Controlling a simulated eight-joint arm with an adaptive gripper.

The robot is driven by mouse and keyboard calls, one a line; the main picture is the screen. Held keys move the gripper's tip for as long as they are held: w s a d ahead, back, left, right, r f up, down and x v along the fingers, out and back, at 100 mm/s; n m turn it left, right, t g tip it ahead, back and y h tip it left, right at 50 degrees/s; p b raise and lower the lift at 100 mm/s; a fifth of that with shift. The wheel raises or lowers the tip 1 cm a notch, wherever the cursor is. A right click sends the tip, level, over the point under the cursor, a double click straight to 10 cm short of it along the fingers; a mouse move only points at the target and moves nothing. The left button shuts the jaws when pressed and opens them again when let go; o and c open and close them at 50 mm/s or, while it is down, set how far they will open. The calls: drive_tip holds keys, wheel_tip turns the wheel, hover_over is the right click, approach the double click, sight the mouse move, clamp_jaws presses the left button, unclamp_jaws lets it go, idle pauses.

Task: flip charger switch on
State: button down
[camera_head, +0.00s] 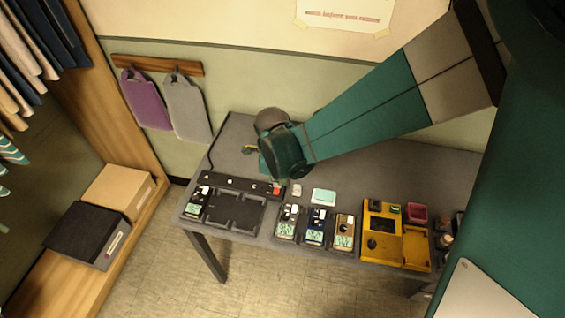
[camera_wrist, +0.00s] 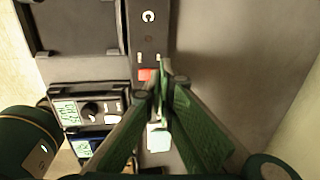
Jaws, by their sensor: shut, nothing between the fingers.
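The charger (camera_head: 236,210) is a dark dock on the table's left part, with a long strip along its back edge. A small red switch (camera_head: 277,190) sits at the strip's right end. The wrist view shows the red switch (camera_wrist: 147,74) beside my fingertips, partly covered by them. I cannot tell whether they touch it or which way it is tilted. My gripper (camera_wrist: 161,92) is shut and empty, pointing down over the strip's end. In the head view my wrist hangs above and behind the strip, and the fingertips are hidden.
A handheld meter (camera_head: 196,203) sits in the charger's left bay. Several similar meters (camera_head: 315,227) stand to the right, with a yellow case (camera_head: 381,256) beyond. A pale small box (camera_head: 324,196) lies behind them. The grey table (camera_head: 233,135) is clear at the back left.

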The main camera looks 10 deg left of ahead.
drive_tip(key=shift+w+f, duration=0.1)
drive_tip(key=shift+w+f+g+b, duration=0.15)
drive_tip(key=shift+f+g+b, duration=0.2)
drive_tip(key=shift+g, duration=0.15)
drive_tip(key=shift+r, duration=0.1)
drive_tip(key=shift+s, duration=0.3)
drive_tip(key=shift+s+r, duration=0.2)
drive_tip(key=shift+s, duration=0.3)
drive_tip(key=shift+r, duration=0.1)
wheel_tip(320, 180, up, 14)
drive_tip(key=w+p, duration=0.2)
drive_tip(key=p, duration=0.2)
idle(0.5)
drive_tip(key=shift+d, duration=0.15)
idle(0.3)
